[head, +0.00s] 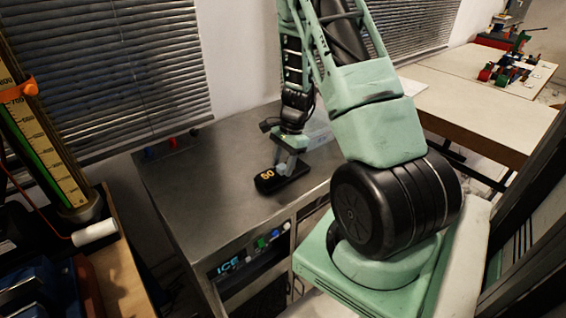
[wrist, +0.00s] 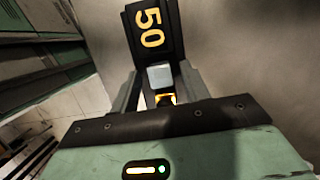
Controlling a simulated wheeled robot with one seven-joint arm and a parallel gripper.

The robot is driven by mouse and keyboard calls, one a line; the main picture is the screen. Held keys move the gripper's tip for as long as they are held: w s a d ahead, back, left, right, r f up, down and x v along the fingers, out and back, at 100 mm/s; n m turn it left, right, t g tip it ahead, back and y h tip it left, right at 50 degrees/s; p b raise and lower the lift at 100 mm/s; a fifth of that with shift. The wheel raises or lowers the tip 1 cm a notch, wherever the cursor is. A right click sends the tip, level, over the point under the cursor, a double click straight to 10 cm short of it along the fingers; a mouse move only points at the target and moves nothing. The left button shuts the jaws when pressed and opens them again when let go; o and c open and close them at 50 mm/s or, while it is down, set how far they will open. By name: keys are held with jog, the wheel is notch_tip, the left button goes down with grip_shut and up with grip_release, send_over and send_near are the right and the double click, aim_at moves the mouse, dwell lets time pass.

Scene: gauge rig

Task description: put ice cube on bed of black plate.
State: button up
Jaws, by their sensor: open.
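The black plate (head: 268,181) lies on the grey metal counter, with a yellow "50" on one end. It also shows at the top of the wrist view (wrist: 150,14). The ice cube (wrist: 159,76), a small pale block, is over the part of the plate nearer my gripper, beside the "50". It shows small in the head view (head: 283,168). My gripper (wrist: 160,84) is open, with one finger on each side of the cube. I cannot tell whether the fingers touch it, or whether its underside, which is hidden, rests on the plate. A yellow glow shows just below the cube.
The metal counter (head: 200,190) is mostly clear left of the plate. Small coloured knobs (head: 262,243) and a lit "ICE" sign (head: 228,266) are on its front. Blinds and a wall stand behind it. A tall gauge (head: 45,130) stands at the left, and wooden tables (head: 480,110) stand at the right.

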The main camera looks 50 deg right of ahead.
jog(key=w+v, duration=0.1)
jog(key=v, duration=1.1)
jog(key=a+r+n+g, duration=0.15)
jog(key=a+n, duration=0.55)
jog(key=a, duration=0.8)
jog(key=a+r+n, duration=0.3)
jog(key=a+n, duration=0.3)
jog(key=a, duration=0.8)
jog(key=s+a+r+n+h, duration=0.2)
jog(key=s+a+n, duration=1.3)
jog(key=s, duration=0.2)
jog(key=shift+t+h+b, duration=0.3)
jog(key=shift+t+b, duration=0.05)
jog(key=shift+b, duration=0.1)
